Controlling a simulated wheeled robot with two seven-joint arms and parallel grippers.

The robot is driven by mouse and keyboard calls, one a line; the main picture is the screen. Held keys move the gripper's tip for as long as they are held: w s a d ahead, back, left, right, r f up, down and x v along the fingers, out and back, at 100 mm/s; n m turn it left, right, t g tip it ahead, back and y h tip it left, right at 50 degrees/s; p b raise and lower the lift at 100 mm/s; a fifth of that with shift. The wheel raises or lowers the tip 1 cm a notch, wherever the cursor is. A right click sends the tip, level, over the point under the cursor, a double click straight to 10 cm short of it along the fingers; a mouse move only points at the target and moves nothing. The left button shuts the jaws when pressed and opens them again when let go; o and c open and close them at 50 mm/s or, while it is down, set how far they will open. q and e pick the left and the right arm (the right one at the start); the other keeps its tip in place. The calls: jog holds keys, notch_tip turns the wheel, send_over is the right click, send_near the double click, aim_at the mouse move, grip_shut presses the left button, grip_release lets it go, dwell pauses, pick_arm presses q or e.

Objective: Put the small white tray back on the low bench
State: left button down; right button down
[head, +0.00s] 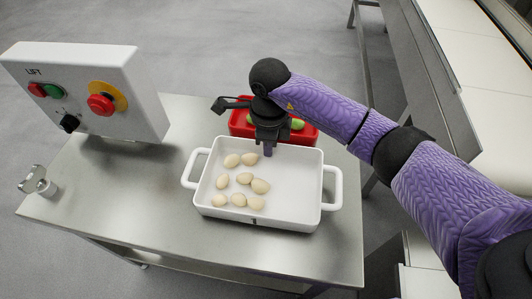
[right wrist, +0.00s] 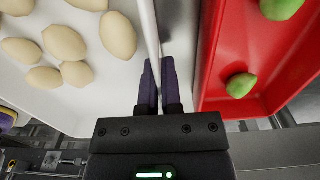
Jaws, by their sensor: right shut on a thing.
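The small white tray (head: 307,170) has two loop handles and holds several pale, rounded pieces (head: 260,186). In the head view it appears over the steel bench top (head: 110,210), near its right end. I cannot tell whether it rests on the bench or is slightly raised. My right gripper (head: 267,150) points down at the tray's far wall. In the right wrist view my gripper's purple fingers (right wrist: 160,88) are closed on that thin white wall (right wrist: 150,32). My left gripper is not in view.
A red tray (head: 238,124) with green pieces (head: 297,124) lies just behind the white tray, very close to my right gripper. A control box marked LIFT (head: 95,85) stands at the bench's left. A metal fixture (head: 42,186) is at its left edge. The bench's front left is clear.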

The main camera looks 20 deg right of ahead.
jog(key=shift+f, duration=0.4)
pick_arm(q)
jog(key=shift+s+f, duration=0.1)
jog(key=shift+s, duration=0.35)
pick_arm(e)
jog(key=c, duration=0.8)
grip_release()
pick_arm(q)
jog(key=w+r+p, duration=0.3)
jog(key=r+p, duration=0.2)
jog(key=p, duration=0.2)
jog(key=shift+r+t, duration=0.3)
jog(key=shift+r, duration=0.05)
pick_arm(e)
notch_tip(320, 180, up, 12)
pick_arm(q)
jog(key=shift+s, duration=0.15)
